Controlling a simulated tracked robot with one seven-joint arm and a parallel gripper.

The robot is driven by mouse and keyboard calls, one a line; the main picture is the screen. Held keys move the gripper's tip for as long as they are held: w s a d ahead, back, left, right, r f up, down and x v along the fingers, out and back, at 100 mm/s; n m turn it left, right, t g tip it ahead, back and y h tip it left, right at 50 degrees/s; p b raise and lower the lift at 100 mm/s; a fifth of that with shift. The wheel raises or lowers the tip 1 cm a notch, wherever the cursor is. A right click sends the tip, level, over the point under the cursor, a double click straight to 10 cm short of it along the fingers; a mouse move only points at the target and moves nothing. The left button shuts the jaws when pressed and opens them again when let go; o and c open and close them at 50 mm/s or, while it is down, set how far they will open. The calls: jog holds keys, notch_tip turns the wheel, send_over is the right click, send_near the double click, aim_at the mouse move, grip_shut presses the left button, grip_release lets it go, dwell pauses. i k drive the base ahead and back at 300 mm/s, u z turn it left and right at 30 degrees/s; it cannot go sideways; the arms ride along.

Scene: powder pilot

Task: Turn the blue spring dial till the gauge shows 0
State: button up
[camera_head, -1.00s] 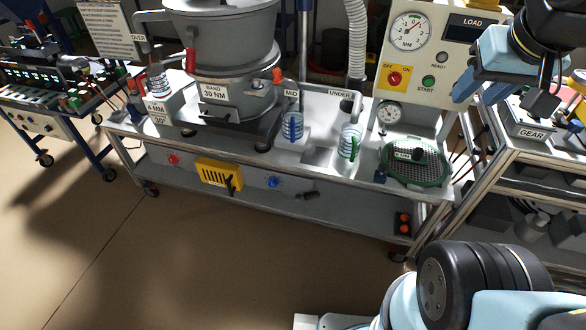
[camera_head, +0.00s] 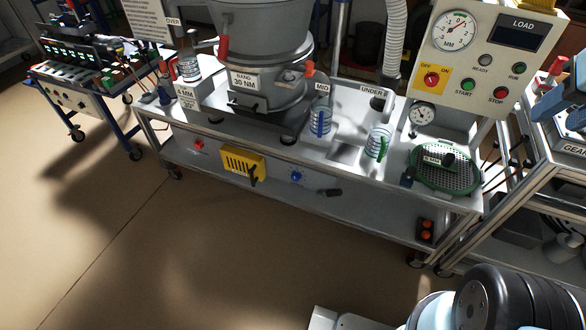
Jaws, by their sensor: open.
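The blue dial (camera_head: 296,176) is a small round knob on the front panel of the steel bench, right of a yellow slotted box. A large round gauge marked MM (camera_head: 453,30) is on the cream control panel, its red needle slanting to the upper right. A smaller round gauge (camera_head: 422,114) stands below that panel; its reading is too small to tell. I cannot tell which gauge belongs to the dial.
The yellow box (camera_head: 243,162) with a black lever and a red knob (camera_head: 198,145) share the bench front. A dark handle (camera_head: 330,192) sticks out right of the dial. A grey sieve machine (camera_head: 258,60) stands on top. The floor in front is clear.

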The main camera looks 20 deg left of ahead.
aim_at(295, 176)
jog(key=u, duration=0.1)
jog(key=k, duration=0.85)
jog(key=u, duration=0.55)
jog(key=i, duration=1)
jog(key=z, duration=0.1)
